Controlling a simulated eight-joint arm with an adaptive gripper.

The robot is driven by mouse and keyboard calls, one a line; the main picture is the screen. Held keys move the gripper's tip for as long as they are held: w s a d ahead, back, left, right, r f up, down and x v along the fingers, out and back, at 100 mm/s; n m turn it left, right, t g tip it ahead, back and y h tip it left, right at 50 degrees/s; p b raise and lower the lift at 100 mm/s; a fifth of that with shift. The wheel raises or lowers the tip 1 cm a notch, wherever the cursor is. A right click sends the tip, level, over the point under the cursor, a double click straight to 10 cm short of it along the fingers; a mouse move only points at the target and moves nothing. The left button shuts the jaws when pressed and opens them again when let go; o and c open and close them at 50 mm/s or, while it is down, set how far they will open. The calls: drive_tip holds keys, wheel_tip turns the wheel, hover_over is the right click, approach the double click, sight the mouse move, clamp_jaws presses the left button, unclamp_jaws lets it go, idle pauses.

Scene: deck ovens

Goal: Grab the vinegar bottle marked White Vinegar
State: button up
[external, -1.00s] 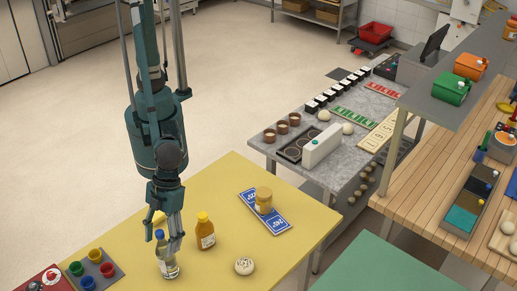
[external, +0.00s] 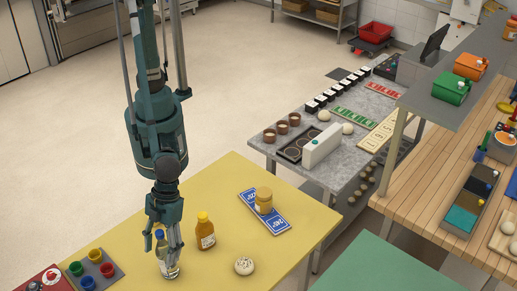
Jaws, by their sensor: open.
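A clear bottle with a blue cap and a pale label (external: 168,270) stands upright near the front of the yellow table (external: 110,222). The label is too small to read. My gripper (external: 169,262) points down at this bottle, open, with its fingers overlapping the bottle's upper part. I cannot tell whether they touch it. A second bottle, amber with a yellow cap (external: 205,234), stands upright to the right, apart from my gripper. Its label is also unreadable.
A pale round bun-like item (external: 244,266) lies right of the bottles. A jar (external: 264,200) stands on a blue card (external: 277,221) farther back. A grey tray with coloured cups (external: 112,282) is at the left. The table between them is clear.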

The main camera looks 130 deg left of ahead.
drive_tip(key=shift+d+f, duration=0.25)
drive_tip(key=shift+f, duration=0.35)
drive_tip(key=shift+c, duration=0.4)
drive_tip(key=c, duration=1.5)
